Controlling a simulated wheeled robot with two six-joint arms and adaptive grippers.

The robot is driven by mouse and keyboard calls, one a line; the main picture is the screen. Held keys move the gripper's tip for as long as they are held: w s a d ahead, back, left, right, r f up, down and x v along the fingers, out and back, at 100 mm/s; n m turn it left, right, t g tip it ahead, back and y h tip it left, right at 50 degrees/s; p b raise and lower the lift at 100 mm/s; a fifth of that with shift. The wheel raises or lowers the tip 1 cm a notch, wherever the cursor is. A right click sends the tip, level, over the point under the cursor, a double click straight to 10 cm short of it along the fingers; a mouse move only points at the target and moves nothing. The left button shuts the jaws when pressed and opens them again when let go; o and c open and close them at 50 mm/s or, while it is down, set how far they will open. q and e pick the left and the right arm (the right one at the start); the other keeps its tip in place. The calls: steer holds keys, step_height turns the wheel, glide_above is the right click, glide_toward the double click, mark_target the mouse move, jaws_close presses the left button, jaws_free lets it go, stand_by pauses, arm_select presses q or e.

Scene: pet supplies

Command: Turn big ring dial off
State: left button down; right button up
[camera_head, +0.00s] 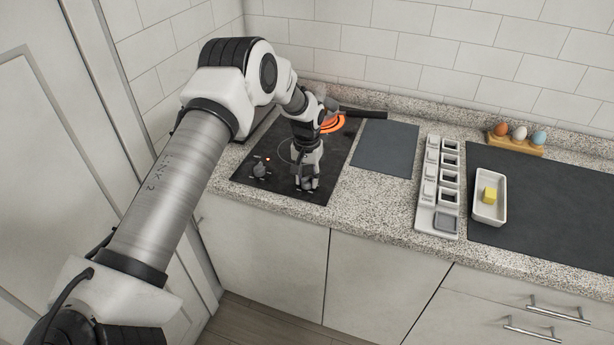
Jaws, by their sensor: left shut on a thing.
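The black cooktop (248,181) is set in the counter at the left. A heating ring (340,122) at its back right glows orange, partly hidden by my arm. A dark dial (260,170) stands at the front left of the cooktop, with a small red light just behind it. My left gripper (307,181) points down at the front right of the cooktop and is shut on a second dial there, which the fingers mostly hide. I cannot tell which way that dial is turned. My right gripper is out of view.
A black handle (364,113) juts right near the glowing ring. A dark mat (385,148) lies right of the cooktop. Further right are a rack of small containers (424,217), a white dish (490,211) with a yellow block, and an egg holder (516,146).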

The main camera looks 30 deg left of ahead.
arm_select(q)
steer(key=n, duration=0.4)
steer(key=shift+s+f+n+p, duration=0.2)
steer(key=shift+s+n+p, duration=0.1)
steer(key=shift+p, duration=0.1)
steer(key=shift+w+n+p, duration=0.1)
steer(key=shift+n+p, duration=0.2)
steer(key=shift+n, duration=1.7)
steer(key=c, duration=0.8)
jaws_free()
steer(key=shift+o, duration=0.2)
steer(key=shift+w, duration=0.1)
steer(key=shift+r, duration=0.2)
